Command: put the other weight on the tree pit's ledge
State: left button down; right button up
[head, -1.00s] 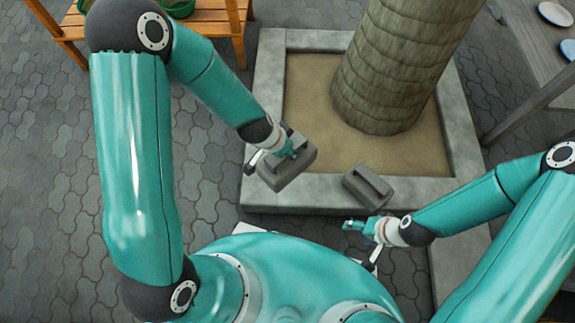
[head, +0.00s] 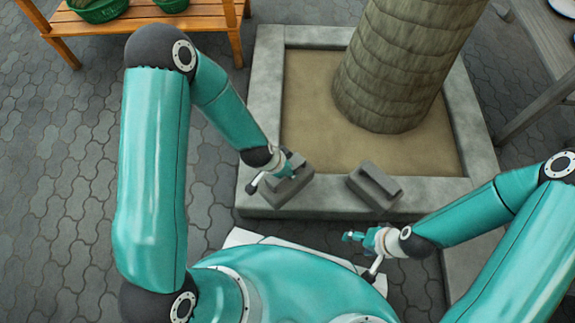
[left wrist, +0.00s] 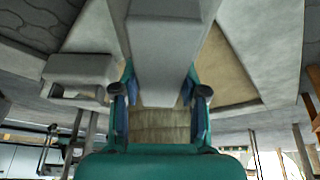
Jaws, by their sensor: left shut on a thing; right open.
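A grey weight (head: 290,190) is in my left gripper (head: 289,170), over the front left part of the tree pit's stone ledge (head: 335,198). Whether it touches the ledge is hard to tell. In the left wrist view this weight (left wrist: 165,45) lies between the two fingers of my left gripper (left wrist: 160,100). The second grey weight (head: 375,186) rests on the front ledge, to the right of the held one and apart from it. It also shows in the left wrist view (left wrist: 80,75). My right gripper (head: 353,237) is open and empty, in front of the ledge below the second weight.
A thick tree trunk (head: 395,75) rises from the sandy soil (head: 310,120) inside the pit. A wooden bench (head: 150,22) with green baskets (head: 98,8) stands at the back left. A grey table (head: 540,60) is at the right. Paving (head: 65,170) at the left is clear.

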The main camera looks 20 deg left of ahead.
pick_arm(q)
jog(key=shift+w+f+b, duration=0.15)
jog(key=shift+f+b, duration=0.95)
jog(key=shift+f, duration=1)
jog(key=c, duration=0.6)
grip_release()
jog(key=p+v, duration=0.5)
jog(key=v, duration=0.6)
jog(key=shift+s+r, duration=0.25)
jog(key=shift+s+f, duration=0.1)
jog(key=shift+s, duration=0.2)
jog(key=s+d+f+n+g, duration=0.1)
jog(key=s+f+n, duration=0.1)
jog(key=s, duration=0.1)
jog(key=s+d+f+n+g+h, duration=0.1)
jog(key=s+f+n, duration=0.1)
jog(key=s+n, duration=0.1)
jog(key=s+d+f+n+g, duration=0.1)
jog(key=s+f+n, duration=0.1)
jog(key=s, duration=0.1)
jog(key=shift+s+n+h, duration=0.3)
jog(key=shift+n, duration=0.1)
